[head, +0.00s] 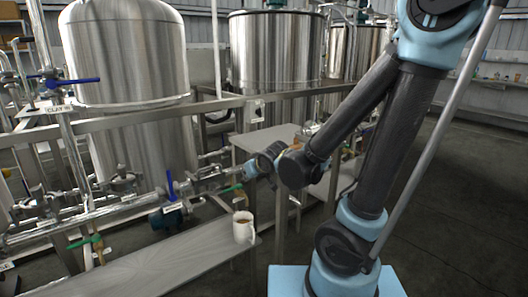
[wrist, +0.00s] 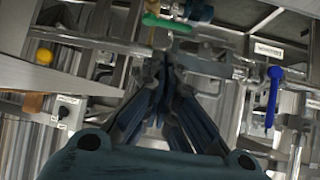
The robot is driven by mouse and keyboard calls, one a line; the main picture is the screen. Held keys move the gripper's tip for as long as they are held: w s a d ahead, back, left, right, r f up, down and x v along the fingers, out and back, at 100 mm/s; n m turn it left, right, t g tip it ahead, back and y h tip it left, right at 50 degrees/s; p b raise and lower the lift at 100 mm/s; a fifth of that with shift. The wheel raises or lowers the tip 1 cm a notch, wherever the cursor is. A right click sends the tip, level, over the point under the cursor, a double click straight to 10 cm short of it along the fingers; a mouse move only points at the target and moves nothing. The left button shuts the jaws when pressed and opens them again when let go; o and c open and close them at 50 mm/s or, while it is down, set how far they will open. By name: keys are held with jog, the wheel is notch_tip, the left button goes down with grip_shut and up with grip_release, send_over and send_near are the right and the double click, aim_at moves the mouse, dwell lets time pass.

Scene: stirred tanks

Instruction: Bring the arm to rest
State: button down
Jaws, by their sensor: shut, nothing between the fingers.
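A white mug (head: 243,231) stands on the low metal bench (head: 185,262) at front. Steel tanks (head: 128,80) stand behind pipes and rails. A blue-handled valve (wrist: 272,95) and a green handle (wrist: 166,22) show near the gripper. Open floor (head: 465,190) lies at right.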

jog(key=s+d+f+m+g+h, duration=0.1)
jog(key=s+d+m+h, duration=0.1)
jog(key=d, duration=0.7)
jog(key=s+d+f+m+g+h, duration=0.1)
jog(key=s+d+g+h, duration=0.1)
jog(key=d, duration=0.7)
jog(key=s+d+f+m+g+h, duration=0.1)
jog(key=s+d+m+g, duration=0.2)
jog(key=s+d, duration=0.7)
jog(key=s, duration=0.4)
jog(key=shift+d+f+g, duration=0.3)
jog(key=shift+g, duration=0.1)
jog(key=shift+w+f, duration=0.2)
jog(key=shift+w, duration=0.15)
